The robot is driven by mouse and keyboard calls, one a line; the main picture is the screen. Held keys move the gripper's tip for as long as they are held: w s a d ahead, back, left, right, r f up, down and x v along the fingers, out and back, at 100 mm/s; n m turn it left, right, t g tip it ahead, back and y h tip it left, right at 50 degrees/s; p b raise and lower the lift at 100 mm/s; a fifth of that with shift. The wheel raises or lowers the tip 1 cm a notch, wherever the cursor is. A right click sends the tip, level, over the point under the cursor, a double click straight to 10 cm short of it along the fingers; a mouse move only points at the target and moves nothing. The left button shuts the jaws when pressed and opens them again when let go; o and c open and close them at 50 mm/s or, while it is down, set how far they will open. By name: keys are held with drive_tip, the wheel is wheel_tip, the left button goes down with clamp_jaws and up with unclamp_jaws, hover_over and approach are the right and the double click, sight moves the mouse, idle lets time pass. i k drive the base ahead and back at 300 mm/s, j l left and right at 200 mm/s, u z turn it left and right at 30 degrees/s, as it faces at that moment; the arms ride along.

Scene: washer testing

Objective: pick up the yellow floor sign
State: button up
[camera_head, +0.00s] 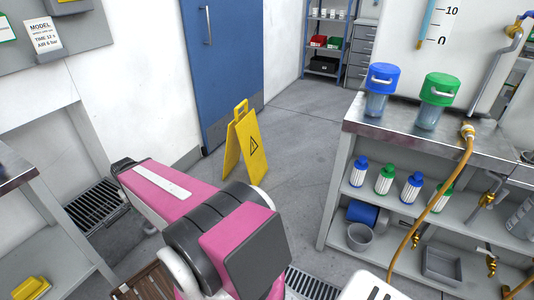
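The yellow floor sign (254,146) stands upright and unfolded on the grey floor, in front of the blue door. It has a black warning triangle on its face and a handle opening at its top. My pink and grey arm reaches across the lower middle of the view, nearer to me than the sign. The arm covers the floor just in front of the sign's foot. My gripper cannot be made out in this view, and nothing is seen touching the sign.
A metal workbench (428,133) with blue and green lidded containers and shelves of bottles stands at the right. A blue door (220,60) is behind the sign. Floor drains (98,205) lie at the left and bottom. The floor between sign and bench is clear.

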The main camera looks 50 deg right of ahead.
sight(243, 132)
drive_tip(key=z, duration=1.5)
drive_tip(key=i+l+u, duration=0.15)
drive_tip(key=i+l, duration=0.25)
drive_tip(key=i, duration=0.15)
